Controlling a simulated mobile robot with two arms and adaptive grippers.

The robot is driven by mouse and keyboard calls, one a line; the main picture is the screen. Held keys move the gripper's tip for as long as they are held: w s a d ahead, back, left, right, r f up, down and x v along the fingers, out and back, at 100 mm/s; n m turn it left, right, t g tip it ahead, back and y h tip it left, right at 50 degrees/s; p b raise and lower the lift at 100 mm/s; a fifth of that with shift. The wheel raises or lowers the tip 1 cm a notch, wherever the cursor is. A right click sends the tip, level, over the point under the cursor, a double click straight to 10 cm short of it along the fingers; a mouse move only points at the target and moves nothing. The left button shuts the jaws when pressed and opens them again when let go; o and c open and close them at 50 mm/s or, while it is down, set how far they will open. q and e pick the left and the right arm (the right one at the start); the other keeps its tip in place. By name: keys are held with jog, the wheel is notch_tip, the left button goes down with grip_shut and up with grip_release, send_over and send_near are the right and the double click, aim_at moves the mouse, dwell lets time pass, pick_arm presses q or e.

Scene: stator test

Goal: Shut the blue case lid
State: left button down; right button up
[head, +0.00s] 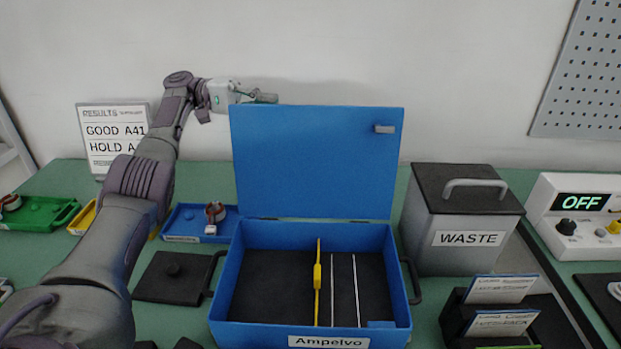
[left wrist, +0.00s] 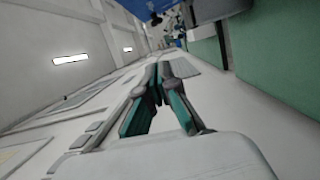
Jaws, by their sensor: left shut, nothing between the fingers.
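The blue case (head: 230,300) stands on the green table with its front label "Ampelvo". Its lid (head: 315,160) is open and upright at the back, with a small grey latch at its upper right. Inside the dark-lined case lie a yellow tool and two thin white rods. My left gripper (head: 265,98) is at the upper left corner of the lid, at about the height of its top edge; I cannot tell whether it touches. In the left wrist view its fingers (left wrist: 160,75) are together and hold nothing. My right gripper is not in view.
A grey waste bin (head: 465,255) stands right of the case, with card holders (head: 500,310) in front of it. A results sign (head: 115,135) stands at the back left.

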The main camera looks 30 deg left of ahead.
aim_at(310, 145)
pick_arm(q)
notch_tip(310, 145, down, 6)
jog(key=b, duration=0.3)
jog(key=d, duration=0.3)
jog(key=s+d, duration=0.1)
jog(key=d, duration=0.3)
jog(key=d+f+b, duration=0.1)
jog(key=d, duration=0.3)
jog(key=shift+s+d, duration=0.2)
jog(key=shift+s, duration=0.05)
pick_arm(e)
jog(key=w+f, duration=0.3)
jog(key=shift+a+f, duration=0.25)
pick_arm(q)
jog(key=shift+r, duration=0.1)
